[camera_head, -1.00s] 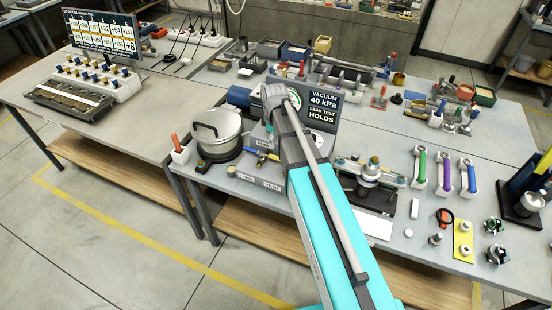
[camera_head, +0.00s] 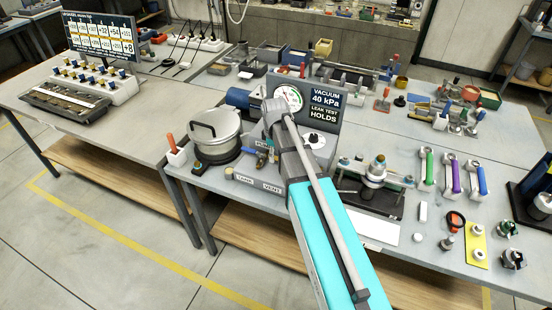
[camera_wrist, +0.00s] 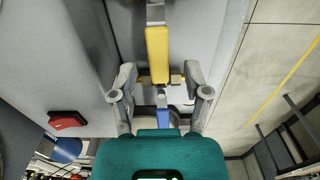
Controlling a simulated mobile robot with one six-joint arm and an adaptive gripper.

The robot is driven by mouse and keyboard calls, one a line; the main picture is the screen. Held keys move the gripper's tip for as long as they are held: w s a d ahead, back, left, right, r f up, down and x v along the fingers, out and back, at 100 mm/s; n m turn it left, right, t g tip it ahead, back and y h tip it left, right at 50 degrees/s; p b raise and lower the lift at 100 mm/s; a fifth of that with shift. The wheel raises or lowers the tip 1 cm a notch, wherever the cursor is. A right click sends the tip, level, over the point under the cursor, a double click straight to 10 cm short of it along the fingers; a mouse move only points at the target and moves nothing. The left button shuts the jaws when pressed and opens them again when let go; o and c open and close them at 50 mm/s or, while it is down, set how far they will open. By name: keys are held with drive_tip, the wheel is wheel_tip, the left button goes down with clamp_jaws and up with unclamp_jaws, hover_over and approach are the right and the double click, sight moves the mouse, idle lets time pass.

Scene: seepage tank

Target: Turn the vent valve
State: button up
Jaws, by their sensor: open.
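A vacuum rig stands at the bench's front, with front labels TANK (camera_head: 245,180) and VENT (camera_head: 272,188). In the wrist view a yellow valve lever (camera_wrist: 157,50) lies lengthwise, its near end between my fingertips. A blue lever (camera_wrist: 163,118) lies below it, nearer my palm. In the head view the blue lever (camera_head: 262,160) shows just left of my arm; the yellow one is mostly hidden there. The yellow lever is on the VENT side. My gripper (camera_wrist: 160,76) is open, one finger on each side of the yellow lever's end, with gaps at both sides.
A lidded metal pot (camera_head: 214,135) stands left of the valves. A gauge panel reading "VACUUM 40 kPa, LEAK TEST HOLDS" (camera_head: 322,104) stands behind. A clamp stand (camera_head: 375,170) and coloured-handled tools (camera_head: 450,178) are to the right. The bench's front edge is close.

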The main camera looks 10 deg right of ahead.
drive_tip(key=shift+f, duration=0.3)
clamp_jaws()
idle(0.3)
drive_tip(key=shift+d, duration=0.2)
drive_tip(key=shift+a, duration=0.3)
